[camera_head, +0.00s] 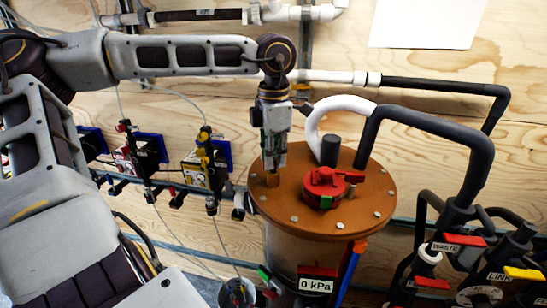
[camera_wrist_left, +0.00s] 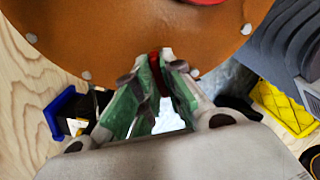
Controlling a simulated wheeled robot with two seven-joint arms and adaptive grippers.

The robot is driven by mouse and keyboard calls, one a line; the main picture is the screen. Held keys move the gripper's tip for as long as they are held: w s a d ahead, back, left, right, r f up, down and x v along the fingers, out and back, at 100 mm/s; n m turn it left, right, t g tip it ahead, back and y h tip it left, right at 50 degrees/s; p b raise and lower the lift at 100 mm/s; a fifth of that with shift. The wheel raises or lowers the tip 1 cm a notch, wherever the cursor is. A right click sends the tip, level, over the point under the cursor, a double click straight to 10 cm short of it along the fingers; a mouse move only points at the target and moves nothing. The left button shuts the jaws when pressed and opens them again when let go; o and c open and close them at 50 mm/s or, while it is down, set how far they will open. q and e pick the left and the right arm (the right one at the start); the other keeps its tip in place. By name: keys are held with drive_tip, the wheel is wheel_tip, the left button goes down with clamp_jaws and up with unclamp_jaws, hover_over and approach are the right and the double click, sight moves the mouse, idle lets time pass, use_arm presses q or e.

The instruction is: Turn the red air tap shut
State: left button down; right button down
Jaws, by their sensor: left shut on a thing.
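My left gripper (camera_head: 272,172) points down at the left part of the round orange-brown lid of the tank. In the left wrist view its green-padded fingers (camera_wrist_left: 153,88) are closed on a narrow red piece, which looks like the red air tap (camera_wrist_left: 154,68), by the lid's rim. Most of the tap is hidden between the fingers, and I cannot make out its angle. In the head view the gripper hides it. My right gripper is not in view.
The tank lid (camera_head: 285,207) carries a red knob (camera_head: 323,184) with a green mark, right of my gripper. A 0 kPa display (camera_head: 316,285) is on the tank's front. Thick black pipes (camera_head: 440,124) arch at the right. Blue-and-black units (camera_head: 205,165) with thin tubes stand left.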

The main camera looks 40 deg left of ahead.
use_arm(q)
drive_tip(key=m, duration=0.4)
drive_tip(key=shift+m, duration=0.4)
drive_tip(key=shift+r, duration=0.1)
idle(0.3)
drive_tip(key=c, duration=1.5)
unclamp_jaws()
drive_tip(key=shift+r, duration=5.95)
